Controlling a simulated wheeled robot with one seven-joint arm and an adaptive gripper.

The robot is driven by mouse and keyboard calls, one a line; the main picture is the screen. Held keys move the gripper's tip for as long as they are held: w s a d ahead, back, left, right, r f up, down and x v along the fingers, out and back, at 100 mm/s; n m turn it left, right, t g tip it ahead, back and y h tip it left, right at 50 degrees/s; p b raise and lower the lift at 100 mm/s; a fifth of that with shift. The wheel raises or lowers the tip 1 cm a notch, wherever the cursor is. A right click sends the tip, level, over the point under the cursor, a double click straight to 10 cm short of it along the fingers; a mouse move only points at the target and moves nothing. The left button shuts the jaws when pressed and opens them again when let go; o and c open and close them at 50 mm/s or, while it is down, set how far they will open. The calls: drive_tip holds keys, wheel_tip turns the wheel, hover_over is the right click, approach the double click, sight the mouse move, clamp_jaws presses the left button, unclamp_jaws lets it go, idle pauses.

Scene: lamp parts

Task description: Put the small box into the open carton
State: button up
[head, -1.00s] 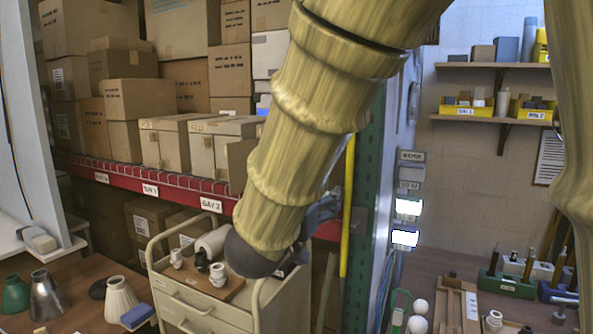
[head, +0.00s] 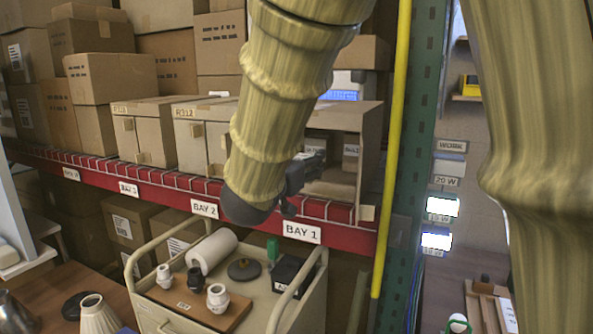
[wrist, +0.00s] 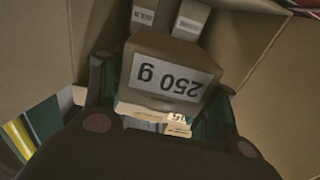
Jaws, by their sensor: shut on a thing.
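The open carton (head: 372,138) stands on the red-edged shelf above the BAY 1 label, its open side facing me. Small boxes show inside it. My gripper (head: 303,172) is at the carton's opening in the head view, partly hidden by my arm. In the wrist view my gripper (wrist: 158,98) is shut on the small box (wrist: 165,72), a brown box with a white "250 g" label that reads upside down. The carton's brown walls (wrist: 262,75) surround it there, with other labelled boxes beyond. I cannot tell whether the held box touches the carton floor.
Closed cartons (head: 145,130) stand left of the open one. A yellow pole (head: 392,150) and green rack post (head: 425,110) rise close on the right. Below stands a cream cart (head: 205,318) with a paper roll and lamp sockets. Stacked boxes fill the back.

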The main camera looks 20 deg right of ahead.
sight(303, 155)
drive_tip(key=w+d, duration=0.1)
drive_tip(key=w, duration=0.1)
drive_tip(key=w+d+f+p, duration=0.1)
drive_tip(key=w, duration=0.2)
drive_tip(key=w+d+f, duration=0.1)
drive_tip(key=w, duration=0.2)
drive_tip(key=shift+d+p, duration=0.1)
drive_tip(key=shift+p, duration=0.2)
drive_tip(key=shift+w+d+r, duration=0.1)
drive_tip(key=shift+d+r, duration=0.1)
drive_tip(key=shift+d, duration=0.05)
drive_tip(key=shift+w+d, duration=0.2)
drive_tip(key=shift+d, duration=0.05)
drive_tip(key=shift+w+d+f+p, duration=0.15)
drive_tip(key=shift+w+f+p, duration=0.05)
drive_tip(key=shift+w, duration=0.2)
drive_tip(key=shift+w+d+f+p, duration=0.15)
drive_tip(key=shift+w, duration=0.55)
drive_tip(key=shift+d, duration=0.1)
wheel_tip(303, 155, down, 3)
drive_tip(key=shift+s+r+p, duration=0.1)
drive_tip(key=shift+r+p, duration=0.05)
drive_tip(key=shift+p, duration=0.65)
drive_tip(key=shift+f, duration=0.45)
drive_tip(key=shift+s+r, duration=0.1)
drive_tip(key=shift+r, duration=0.05)
drive_tip(key=shift+f, duration=0.25)
drive_tip(key=o, duration=1.3)
drive_tip(key=shift+r, duration=0.1)
